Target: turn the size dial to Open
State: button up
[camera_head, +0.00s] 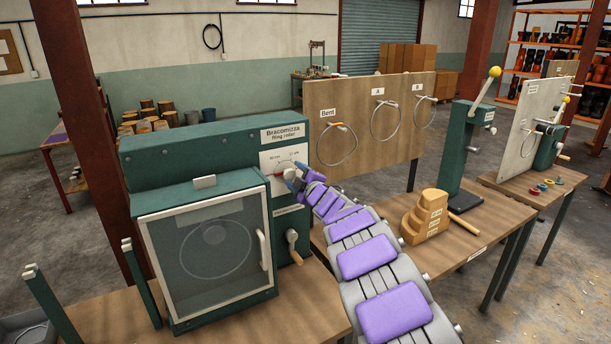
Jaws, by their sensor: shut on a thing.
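The size dial (285,168) is a small red-marked knob on a white plate (270,160) on the front of the green Bracomizza ring roller (165,152). Its scale lettering is too small to read fully, so I cannot tell which mark it points to. My gripper (290,174) is at the dial, shut on it, with my purple and grey arm reaching up from the lower right. The gripper covers part of the dial and its plate.
Below the dial are a label and a crank handle (293,243). A clear-windowed door (212,247) with a white handle stands left of it. A pegboard with rings (350,92) and a stepped wooden block (428,215) are to the right.

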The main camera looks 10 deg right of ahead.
jog(key=o, duration=0.7)
jog(key=shift+w+r, duration=0.1)
jog(key=shift+r, duration=0.45)
jog(key=shift+f, duration=0.15)
jog(key=shift+d+f, duration=0.25)
